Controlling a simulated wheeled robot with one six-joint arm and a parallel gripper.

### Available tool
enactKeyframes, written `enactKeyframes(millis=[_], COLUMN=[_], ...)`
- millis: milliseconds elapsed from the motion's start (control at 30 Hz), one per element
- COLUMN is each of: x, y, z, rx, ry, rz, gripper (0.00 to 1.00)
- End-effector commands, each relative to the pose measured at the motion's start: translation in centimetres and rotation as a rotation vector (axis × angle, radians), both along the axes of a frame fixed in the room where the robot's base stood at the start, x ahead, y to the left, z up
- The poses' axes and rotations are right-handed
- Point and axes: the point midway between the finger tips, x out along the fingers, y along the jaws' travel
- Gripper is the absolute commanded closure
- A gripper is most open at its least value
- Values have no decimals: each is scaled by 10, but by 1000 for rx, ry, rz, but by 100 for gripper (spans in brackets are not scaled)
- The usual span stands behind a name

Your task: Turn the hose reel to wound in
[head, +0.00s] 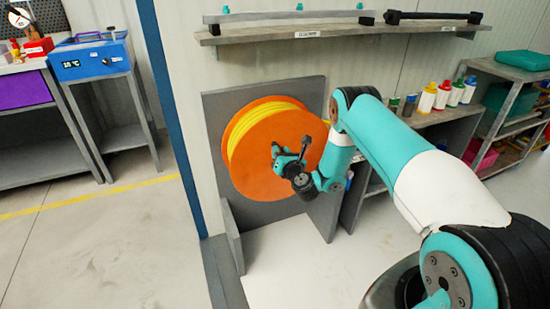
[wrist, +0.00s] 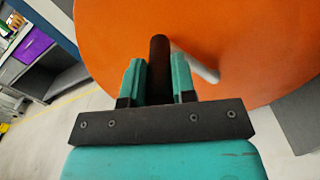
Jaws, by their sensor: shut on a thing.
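The hose reel (head: 262,180) is a large orange disc with yellow hose (head: 262,113) wound around it, mounted on a grey upright panel. In the wrist view the orange disc (wrist: 250,40) fills the upper right. My gripper (head: 284,155) is in front of the disc, right of its middle. In the wrist view my gripper (wrist: 160,82) has its teal fingers on either side of a black crank handle (wrist: 159,52), shut on it. A pale crank bar (wrist: 197,66) runs behind the right finger.
A shelf (head: 300,34) with long bars is above the reel. Bottles (head: 443,96) stand on a bench to the right. A blue post (head: 170,110) and a workbench with a blue device (head: 92,58) are at the left. The floor in front is clear.

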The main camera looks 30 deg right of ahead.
Motion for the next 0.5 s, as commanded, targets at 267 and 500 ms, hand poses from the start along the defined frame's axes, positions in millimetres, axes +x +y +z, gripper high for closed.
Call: enactKeyframes(millis=[267, 500], x=[-1, 0], y=[-28, -42], z=[4, 7], rx=[-7, -8], ry=[8, 5], rz=[-8, -7], gripper=[100, 100])
